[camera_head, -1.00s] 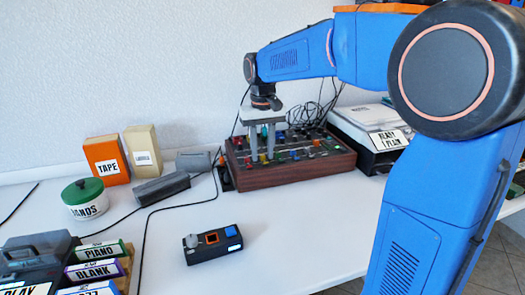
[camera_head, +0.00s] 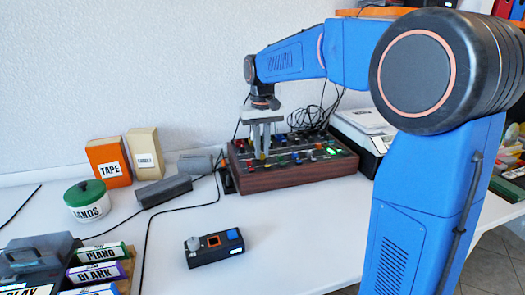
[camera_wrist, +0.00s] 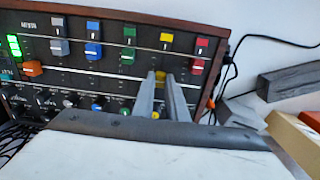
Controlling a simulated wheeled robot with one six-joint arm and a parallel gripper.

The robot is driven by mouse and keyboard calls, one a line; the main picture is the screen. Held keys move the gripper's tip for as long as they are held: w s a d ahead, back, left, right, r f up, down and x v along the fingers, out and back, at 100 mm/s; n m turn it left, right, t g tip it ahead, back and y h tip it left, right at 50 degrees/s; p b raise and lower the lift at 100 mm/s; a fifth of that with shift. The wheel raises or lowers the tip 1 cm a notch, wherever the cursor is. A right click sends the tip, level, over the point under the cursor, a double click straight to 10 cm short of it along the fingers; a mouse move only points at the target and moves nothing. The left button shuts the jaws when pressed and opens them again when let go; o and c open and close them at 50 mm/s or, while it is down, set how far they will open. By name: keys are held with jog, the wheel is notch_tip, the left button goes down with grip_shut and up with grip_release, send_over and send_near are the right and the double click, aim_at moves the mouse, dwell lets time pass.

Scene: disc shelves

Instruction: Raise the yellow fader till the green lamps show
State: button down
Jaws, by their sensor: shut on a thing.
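The mixing desk (camera_head: 300,178) has a dark panel in a wooden case with coloured faders. My gripper (camera_head: 261,157) is over its left part in the head view. In the wrist view my two fingers (camera_wrist: 161,82) are shut on the yellow fader (camera_wrist: 160,75), whose cap partly shows between the fingertips. Green lamps (camera_wrist: 14,45) are lit in a column at the panel's far left in the wrist view. A bright green glow (camera_head: 331,151) shows on the panel's right in the head view.
A green fader (camera_wrist: 127,56) and a red fader (camera_wrist: 197,67) flank the yellow one. Loose cables (camera_head: 315,115) lie behind the desk. A dark grey box (camera_head: 164,190) and a small control box (camera_head: 214,247) stand on the white table, whose front middle is clear.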

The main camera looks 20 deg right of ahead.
aim_at(262, 153)
jog(key=c, duration=1.8)
grip_release()
jog(key=shift+o, duration=0.2)
notch_tip(262, 153, up, 17)
jog(key=shift+r, duration=0.2)
